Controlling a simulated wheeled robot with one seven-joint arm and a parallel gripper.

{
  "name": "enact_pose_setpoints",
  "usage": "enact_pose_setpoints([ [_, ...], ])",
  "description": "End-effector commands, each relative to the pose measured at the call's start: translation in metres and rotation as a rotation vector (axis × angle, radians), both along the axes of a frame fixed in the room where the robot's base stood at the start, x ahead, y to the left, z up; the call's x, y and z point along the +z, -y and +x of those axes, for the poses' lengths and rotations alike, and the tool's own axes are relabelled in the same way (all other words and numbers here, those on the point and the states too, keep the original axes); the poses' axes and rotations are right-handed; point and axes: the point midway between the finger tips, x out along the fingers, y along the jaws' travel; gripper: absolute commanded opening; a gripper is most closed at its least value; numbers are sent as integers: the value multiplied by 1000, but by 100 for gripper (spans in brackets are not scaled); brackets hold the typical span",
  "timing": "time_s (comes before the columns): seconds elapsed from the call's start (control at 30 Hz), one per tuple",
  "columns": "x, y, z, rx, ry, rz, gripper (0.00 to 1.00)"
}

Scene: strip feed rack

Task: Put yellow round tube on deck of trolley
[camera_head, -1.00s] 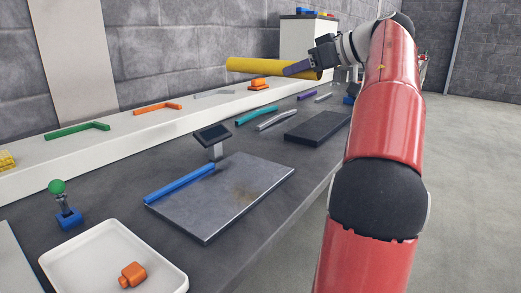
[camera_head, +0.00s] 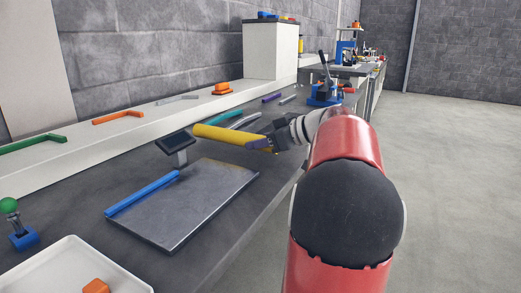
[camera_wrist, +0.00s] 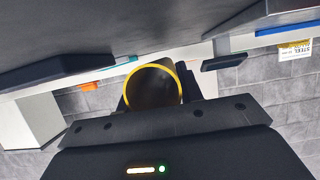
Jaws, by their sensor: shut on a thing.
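The yellow round tube (camera_head: 226,135) is held by one end in my gripper (camera_head: 264,143). It lies roughly level above the dark bench, sticking out to the left, over the area behind the metal plate. In the wrist view the tube (camera_wrist: 153,66) shows its open round end with a yellow rim and dark inside. My gripper is shut on it; the fingers are partly hidden there. No trolley deck can be made out for certain.
The bench (camera_head: 262,196) holds a metal plate (camera_head: 190,205) with a blue strip, a small dark display (camera_head: 176,143) on a post and a white tray (camera_head: 85,264). A white ledge runs along the wall. Open floor (camera_head: 455,190) lies at right.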

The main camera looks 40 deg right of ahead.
Motion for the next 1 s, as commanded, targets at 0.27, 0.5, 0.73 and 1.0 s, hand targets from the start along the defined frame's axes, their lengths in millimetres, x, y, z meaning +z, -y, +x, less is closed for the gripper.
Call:
enact_pose_setpoints([
  [0.27, -22, 0, 0, -1, 1, -1, 0],
  [0.5, -23, 0, 0, 0, 2, 1, 0],
  [0.73, -25, 0, 0, 1, -1, 1, 58],
  [1.0, -24, 0, 0, 0, 0, 0, 58],
])
